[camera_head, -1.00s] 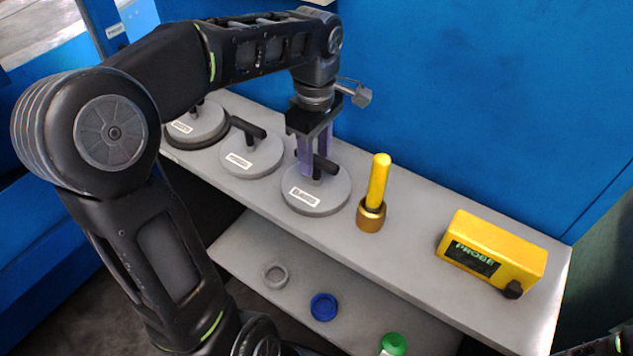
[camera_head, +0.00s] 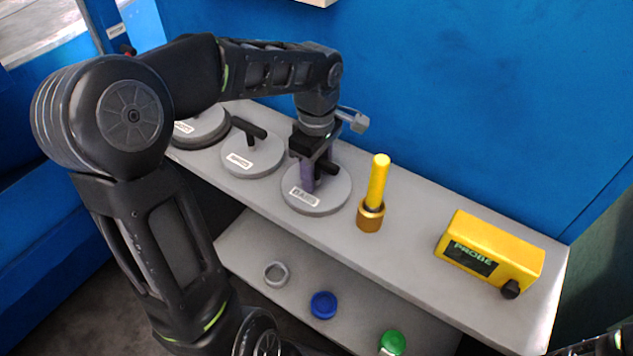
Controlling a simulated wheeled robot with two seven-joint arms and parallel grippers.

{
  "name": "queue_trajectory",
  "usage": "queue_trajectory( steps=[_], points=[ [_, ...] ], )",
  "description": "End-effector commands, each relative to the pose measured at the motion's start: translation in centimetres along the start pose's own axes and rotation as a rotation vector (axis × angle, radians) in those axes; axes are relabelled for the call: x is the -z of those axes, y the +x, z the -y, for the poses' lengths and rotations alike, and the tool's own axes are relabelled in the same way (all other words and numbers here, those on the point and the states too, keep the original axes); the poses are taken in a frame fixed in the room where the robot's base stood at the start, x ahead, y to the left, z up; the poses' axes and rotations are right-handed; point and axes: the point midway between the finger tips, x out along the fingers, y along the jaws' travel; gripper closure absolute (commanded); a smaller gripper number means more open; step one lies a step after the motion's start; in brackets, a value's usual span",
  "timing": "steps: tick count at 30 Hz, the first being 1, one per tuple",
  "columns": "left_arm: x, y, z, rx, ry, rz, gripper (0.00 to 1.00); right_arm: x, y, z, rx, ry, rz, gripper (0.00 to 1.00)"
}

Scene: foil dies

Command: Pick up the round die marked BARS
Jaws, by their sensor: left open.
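The round die marked BARS (camera_head: 325,203) is a grey disc with a black T-shaped handle and a white label. It lies on the upper shelf, third in the row of dies. My left gripper (camera_head: 308,180) is open, low over this die, its purple fingers around or beside the handle; I cannot tell whether they touch it. The gripper hides part of the handle. A small part of what may be my right arm (camera_head: 605,342) shows at the bottom right corner; its gripper is not seen.
Two more round dies, a middle one (camera_head: 262,160) and a left one (camera_head: 205,130), lie to the left. A yellow rod in a brass holder (camera_head: 371,216) and a yellow PROBE box (camera_head: 495,250) stand to the right. A blue wall stands behind.

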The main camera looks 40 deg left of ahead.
Motion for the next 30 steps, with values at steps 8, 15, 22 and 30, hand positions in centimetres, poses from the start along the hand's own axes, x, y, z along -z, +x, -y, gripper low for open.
queue_trajectory(
  steps=[8,15,22,30],
  points=[
    [0.01,-0.03,-0.01,0.0,0.0,0.0,0.57,0.0,0.0,0.0,0.0,0.0,0.0,0.64],
    [0.01,-0.04,-0.01,0.0,0.0,0.0,0.77,0.0,0.0,0.0,0.0,0.0,0.0,0.64],
    [0.0,-0.03,-0.01,0.0,0.0,0.0,0.96,0.0,0.0,0.0,0.0,0.0,0.0,0.64],
    [0.0,-0.03,-0.01,0.0,0.0,0.0,1.0,0.0,0.0,0.0,0.0,0.0,0.0,0.64]
  ],
)
